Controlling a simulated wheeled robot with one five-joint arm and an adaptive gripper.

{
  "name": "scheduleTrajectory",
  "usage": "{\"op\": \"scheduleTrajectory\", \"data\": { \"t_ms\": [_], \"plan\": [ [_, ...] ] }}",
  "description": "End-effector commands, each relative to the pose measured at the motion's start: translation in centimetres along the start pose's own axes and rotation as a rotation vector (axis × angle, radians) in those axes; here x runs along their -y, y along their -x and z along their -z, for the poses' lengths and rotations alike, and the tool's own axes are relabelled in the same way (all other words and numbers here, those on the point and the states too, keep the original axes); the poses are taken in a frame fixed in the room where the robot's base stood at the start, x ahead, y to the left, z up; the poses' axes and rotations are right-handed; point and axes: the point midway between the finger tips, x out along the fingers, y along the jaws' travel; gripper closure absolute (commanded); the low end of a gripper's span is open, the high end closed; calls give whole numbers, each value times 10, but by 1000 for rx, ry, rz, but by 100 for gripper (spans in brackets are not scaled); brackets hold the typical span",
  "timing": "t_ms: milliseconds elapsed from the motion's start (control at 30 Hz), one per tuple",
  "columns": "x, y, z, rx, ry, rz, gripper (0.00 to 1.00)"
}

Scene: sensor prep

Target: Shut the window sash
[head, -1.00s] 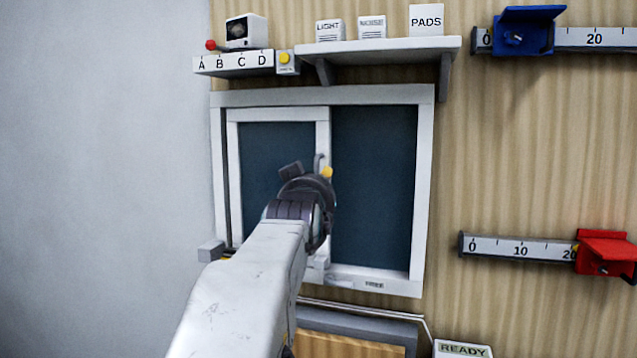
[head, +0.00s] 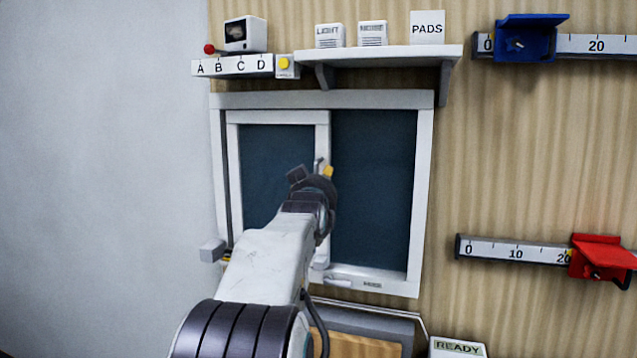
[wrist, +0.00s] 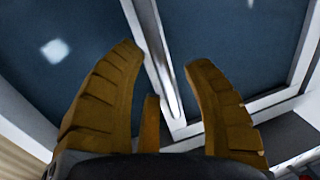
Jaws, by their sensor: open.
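The window sash (head: 234,170) is a white-framed dark pane in the left part of the white window frame (head: 425,200). A dark pane area (head: 375,160) shows to its right. A slim grey upright handle (head: 318,165) is on the sash's right stile, its lower part hidden behind my gripper. My gripper (head: 325,172) is in front of that stile, mostly hidden by my wrist. In the wrist view its yellow-brown fingers (wrist: 163,58) are apart, with the pale metal handle (wrist: 165,75) seen between them. I cannot tell whether they touch it.
A shelf (head: 390,56) with small boxes juts out above the window. A grey block (head: 212,249) sticks out at the lower left. Rails with a blue slider (head: 525,40) and a red slider (head: 600,258) are at right. A READY box (head: 457,347) is below.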

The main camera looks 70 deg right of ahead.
Motion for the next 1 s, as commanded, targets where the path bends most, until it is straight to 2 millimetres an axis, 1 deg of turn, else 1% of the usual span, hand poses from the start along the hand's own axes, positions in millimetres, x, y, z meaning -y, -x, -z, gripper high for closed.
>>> {"op": "scheduleTrajectory", "data": {
  "t_ms": [233, 267, 767, 800, 1000],
  "plan": [
    [0, 0, 0, 0, 0, 0, 55],
    [0, 0, 0, 0, 0, 0, 54],
    [0, 0, 0, 0, 0, 0, 99],
    [0, 0, 0, 0, 0, 0, 100],
    [0, 0, 0, 1, 0, 0, 100]
  ]
}}
